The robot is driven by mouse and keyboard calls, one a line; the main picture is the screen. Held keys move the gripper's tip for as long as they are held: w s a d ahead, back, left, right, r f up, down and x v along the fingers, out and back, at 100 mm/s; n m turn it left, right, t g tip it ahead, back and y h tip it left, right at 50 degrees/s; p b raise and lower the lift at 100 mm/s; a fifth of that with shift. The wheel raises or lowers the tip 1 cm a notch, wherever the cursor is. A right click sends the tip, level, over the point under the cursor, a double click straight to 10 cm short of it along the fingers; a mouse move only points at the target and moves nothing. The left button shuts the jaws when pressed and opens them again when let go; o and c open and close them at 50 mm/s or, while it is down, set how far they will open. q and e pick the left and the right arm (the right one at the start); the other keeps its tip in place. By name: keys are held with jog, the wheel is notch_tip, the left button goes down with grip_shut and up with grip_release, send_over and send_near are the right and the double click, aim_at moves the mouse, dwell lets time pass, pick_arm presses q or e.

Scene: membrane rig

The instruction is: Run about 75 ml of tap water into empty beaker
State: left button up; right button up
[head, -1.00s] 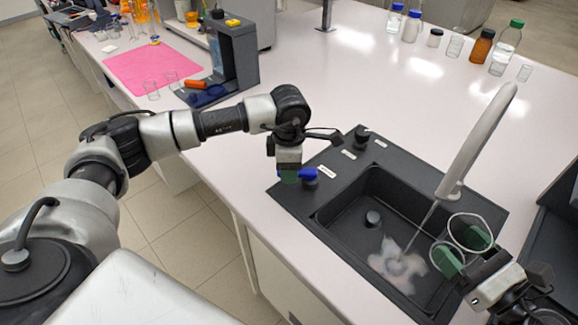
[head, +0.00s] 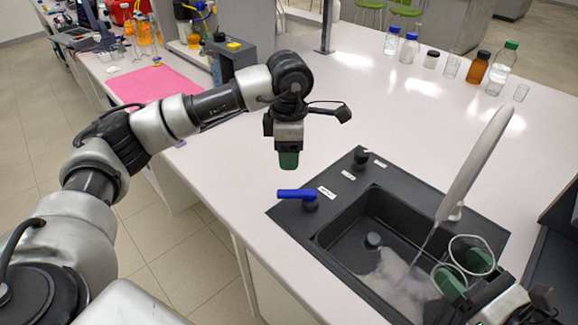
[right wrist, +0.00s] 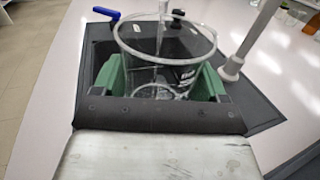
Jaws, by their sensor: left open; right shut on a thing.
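The clear beaker (head: 470,252) is in my right gripper (head: 464,272), whose green fingers are shut on its sides over the sink's right part. It also shows upright in the right wrist view (right wrist: 180,62); I cannot tell whether it holds water. The white tap spout (head: 476,160) has its nozzle up and left of the beaker. A water stream (head: 428,238) runs from it into the dark sink (head: 335,235), landing beside the beaker in a pale splash (head: 398,284). The blue tap lever (head: 296,194) points left. My left gripper (head: 288,160) hangs open above the lever, apart from it.
Several bottles stand at the back right, among them a brown bottle (head: 478,67) and a green-capped bottle (head: 503,66). A pink mat (head: 150,88) and a grey device (head: 235,60) are at the back left. The counter behind the sink is clear.

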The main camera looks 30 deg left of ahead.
pick_arm(q)
jog(key=shift+r, duration=0.45)
pick_arm(e)
jog(key=x, duration=0.7)
jog(key=shift+w+a, duration=0.2)
dwell(1.3)
jog(key=v, duration=0.7)
jog(key=shift+s+d, duration=0.25)
jog(key=shift+a, duration=0.1)
